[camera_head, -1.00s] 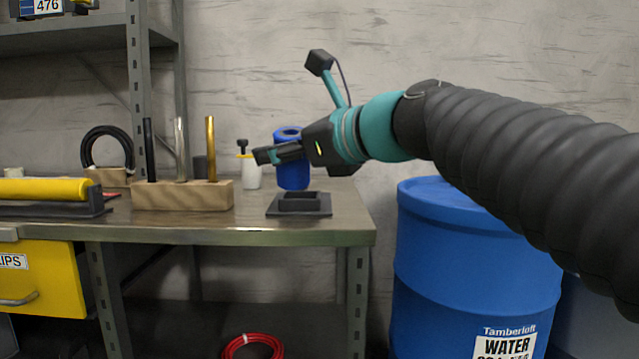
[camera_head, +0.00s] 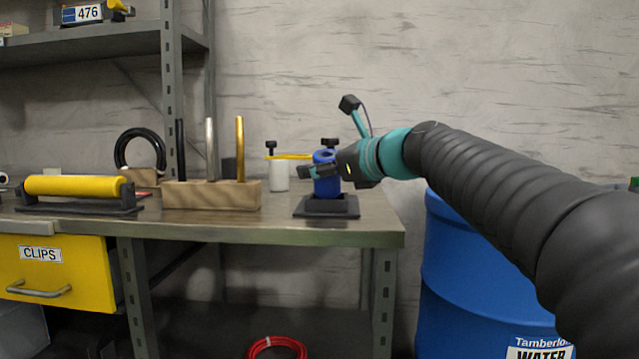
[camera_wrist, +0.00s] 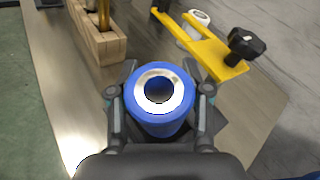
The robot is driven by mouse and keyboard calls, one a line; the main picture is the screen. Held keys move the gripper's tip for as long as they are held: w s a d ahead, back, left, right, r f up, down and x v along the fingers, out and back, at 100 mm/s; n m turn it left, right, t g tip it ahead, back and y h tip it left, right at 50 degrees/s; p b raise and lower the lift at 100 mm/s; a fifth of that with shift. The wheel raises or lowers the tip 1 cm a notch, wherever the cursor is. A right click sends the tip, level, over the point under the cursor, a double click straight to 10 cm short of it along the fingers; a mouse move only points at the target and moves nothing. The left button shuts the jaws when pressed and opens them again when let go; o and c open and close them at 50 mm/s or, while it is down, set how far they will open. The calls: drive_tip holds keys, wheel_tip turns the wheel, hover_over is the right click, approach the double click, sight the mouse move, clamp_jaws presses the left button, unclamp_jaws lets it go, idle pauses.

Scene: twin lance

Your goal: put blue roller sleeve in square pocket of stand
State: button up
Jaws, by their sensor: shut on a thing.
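The blue roller sleeve (camera_head: 326,187) is upright in my gripper (camera_head: 318,172), directly over the square pocket of the dark stand (camera_head: 327,210). Its lower end meets the pocket rim in the head view; I cannot tell how far it is inside. In the wrist view, the sleeve (camera_wrist: 160,127) shows its pale ring end and dark bore, with a finger of my gripper (camera_wrist: 160,97) on each side. The sleeve and fingers hide most of the stand there; a dark corner (camera_wrist: 217,118) shows at the right.
A wooden block (camera_head: 210,195) with several upright rods stands left of the stand. A yellow clamp-like piece with a black knob (camera_wrist: 246,43) and a white container (camera_head: 278,176) are behind. A yellow roller (camera_head: 75,186) lies far left. A blue drum (camera_head: 470,270) stands right of the bench.

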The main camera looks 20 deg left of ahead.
sight(319, 179)
drive_tip(key=shift+w+f+b, duration=0.3)
drive_tip(key=shift+f, duration=0.65)
drive_tip(key=shift+w+a+r+p, duration=0.1)
drive_tip(key=shift+r+p, duration=0.4)
drive_tip(key=shift+p, duration=0.2)
drive_tip(key=shift+w+a+r+m+g+h+p, duration=0.1)
drive_tip(key=shift+w+m+g+h+p, duration=0.5)
drive_tip(key=shift+m+g+h+p, duration=0.45)
drive_tip(key=shift+f+m+b, duration=0.25)
drive_tip(key=shift+f+b, duration=0.1)
drive_tip(key=shift+f, duration=0.6)
drive_tip(key=shift+f, duration=0.1)
drive_tip(key=o, duration=1.3)
drive_tip(key=shift+c, duration=0.2)
